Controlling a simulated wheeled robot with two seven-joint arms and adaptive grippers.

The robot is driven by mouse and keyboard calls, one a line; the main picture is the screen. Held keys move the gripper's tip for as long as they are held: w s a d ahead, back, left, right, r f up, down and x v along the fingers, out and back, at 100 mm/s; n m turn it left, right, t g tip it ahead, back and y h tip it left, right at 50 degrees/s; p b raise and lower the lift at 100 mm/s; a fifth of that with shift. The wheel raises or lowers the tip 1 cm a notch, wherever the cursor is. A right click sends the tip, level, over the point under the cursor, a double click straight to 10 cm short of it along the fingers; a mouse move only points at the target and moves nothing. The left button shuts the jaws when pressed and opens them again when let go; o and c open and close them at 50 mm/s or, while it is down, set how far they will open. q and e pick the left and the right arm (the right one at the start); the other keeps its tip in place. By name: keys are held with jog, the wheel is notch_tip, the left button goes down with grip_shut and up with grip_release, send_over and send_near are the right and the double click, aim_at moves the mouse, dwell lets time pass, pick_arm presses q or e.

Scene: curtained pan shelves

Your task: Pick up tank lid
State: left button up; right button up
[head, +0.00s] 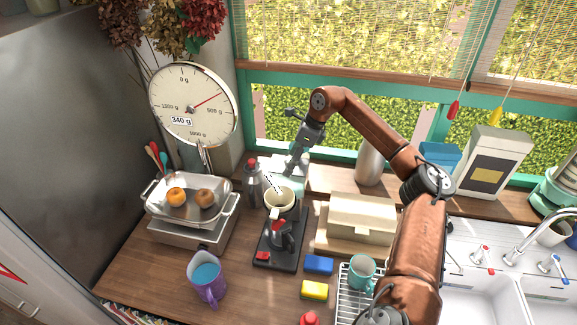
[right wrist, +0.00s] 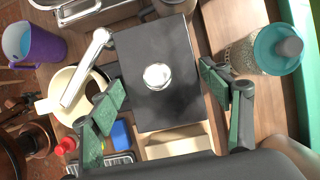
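The tank lid (right wrist: 165,108) is a flat dark rectangle with a round shiny knob (right wrist: 157,77) in its middle. It fills the centre of the right wrist view, on the coffee maker. In the head view the coffee maker (head: 278,243) shows its black base; the lid cannot be made out clearly near my gripper. My right gripper (head: 296,160) points down over the rear of the coffee maker. In the right wrist view my right gripper (right wrist: 161,78) is open, with the knob between its green-padded fingers and nothing held. My left gripper is not in view.
A scale tray (head: 190,208) holding fruit and a purple mug (head: 207,282) are to the left. A cream box (head: 360,220) is to the right. A teal-lidded glass jar (right wrist: 279,47) stands beside my right finger.

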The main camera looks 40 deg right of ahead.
jog(key=c, duration=0.7)
jog(key=shift+c, duration=0.2)
